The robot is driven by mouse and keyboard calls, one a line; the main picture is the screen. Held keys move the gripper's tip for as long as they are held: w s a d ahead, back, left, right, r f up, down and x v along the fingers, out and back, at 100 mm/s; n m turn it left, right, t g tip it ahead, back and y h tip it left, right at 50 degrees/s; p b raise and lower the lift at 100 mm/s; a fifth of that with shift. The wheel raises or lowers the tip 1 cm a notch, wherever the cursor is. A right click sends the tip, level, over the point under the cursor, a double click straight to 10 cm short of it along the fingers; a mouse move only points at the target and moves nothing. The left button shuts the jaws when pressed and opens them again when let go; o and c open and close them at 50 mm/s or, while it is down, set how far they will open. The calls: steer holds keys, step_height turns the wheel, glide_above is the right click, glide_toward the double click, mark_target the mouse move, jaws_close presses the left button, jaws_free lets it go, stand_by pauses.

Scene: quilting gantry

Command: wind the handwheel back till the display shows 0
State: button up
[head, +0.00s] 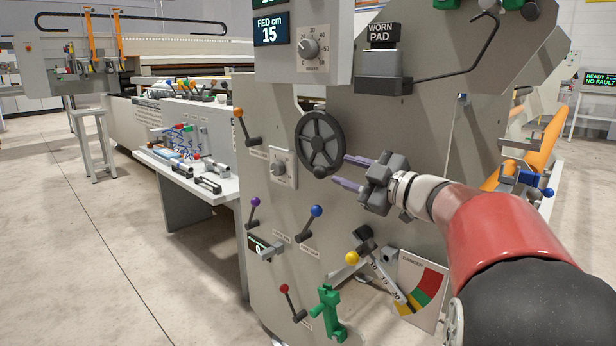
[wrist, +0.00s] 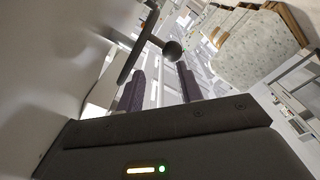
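The dark handwheel (head: 338,143) is mounted on the grey machine panel, with its knob (head: 319,172) at the bottom. In the wrist view its rim (wrist: 135,55) and round knob (wrist: 173,50) show beyond the fingertips. My gripper (head: 343,171) is open at the wheel's lower right. Its two purple fingers are apart with nothing visible between them; they also show in the wrist view (wrist: 158,80). I cannot tell whether a finger touches the wheel. The upper display (head: 270,30) reads "FED cm 15". A small display (head: 257,248) lower on the panel seems to read 0.
Levers with orange (head: 239,112), purple (head: 255,202), blue (head: 316,211), yellow (head: 352,258) and red (head: 284,288) knobs stick out around the wheel. A green handle (head: 329,314) stands at the bottom. A side table (head: 186,178) with tools is at left; open floor lies beyond.

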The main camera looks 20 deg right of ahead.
mark_target(326, 174)
steer(key=shift+a+f+n+g+y, duration=0.25)
steer(key=shift+f+n+g+y, duration=0.45)
steer(key=x, duration=0.7)
steer(key=shift+c, duration=0.2)
jaws_close()
